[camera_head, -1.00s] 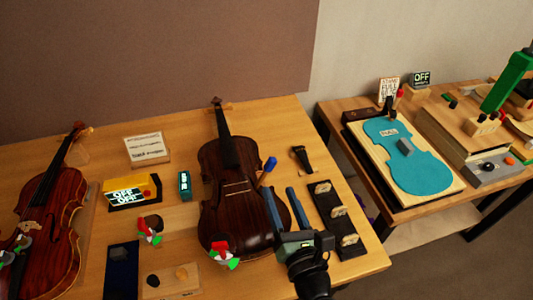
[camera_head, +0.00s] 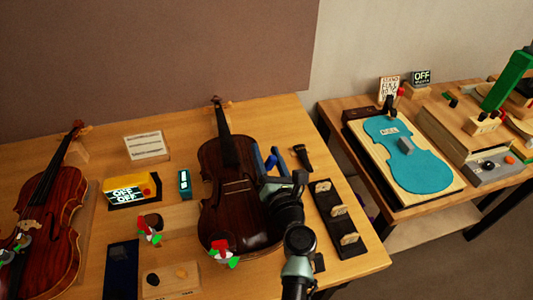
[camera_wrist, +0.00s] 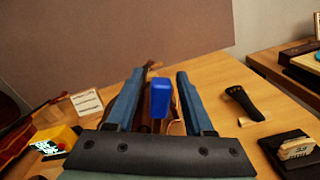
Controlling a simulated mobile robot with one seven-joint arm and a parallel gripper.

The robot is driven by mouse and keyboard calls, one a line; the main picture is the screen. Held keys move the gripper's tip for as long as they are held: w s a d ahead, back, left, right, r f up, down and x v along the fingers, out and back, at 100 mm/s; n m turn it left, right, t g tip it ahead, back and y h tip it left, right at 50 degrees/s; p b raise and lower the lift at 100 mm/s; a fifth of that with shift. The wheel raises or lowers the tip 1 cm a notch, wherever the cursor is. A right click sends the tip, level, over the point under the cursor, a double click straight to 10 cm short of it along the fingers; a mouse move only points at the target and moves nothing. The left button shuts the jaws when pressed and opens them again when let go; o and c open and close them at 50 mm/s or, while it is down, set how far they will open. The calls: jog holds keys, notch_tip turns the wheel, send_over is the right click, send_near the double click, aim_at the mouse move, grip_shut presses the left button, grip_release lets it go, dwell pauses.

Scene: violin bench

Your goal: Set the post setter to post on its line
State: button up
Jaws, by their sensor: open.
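The post setter shows as a blue handle (camera_head: 270,163) at the right side of the dark middle violin (camera_head: 222,190). Its lower part is hidden in the head view. In the wrist view the blue handle (camera_wrist: 160,97) stands upright between the two blue fingers of my gripper (camera_wrist: 160,76). Gaps show on both sides of it, so the fingers are open around it and not closed on it. In the head view my gripper (camera_head: 266,150) reaches over the violin's right edge. The post and its line are not visible to me.
A black tailpiece-like part (camera_head: 302,157) lies right of my gripper. A dark rack with light bridges (camera_head: 323,187) stands nearer the right edge. A yellow box with an OFF sign (camera_head: 125,192) and another violin (camera_head: 47,220) are to the left. A second bench holds a teal violin form (camera_head: 420,165).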

jog(key=shift+w, duration=0.1)
grip_shut()
dwell(1.4)
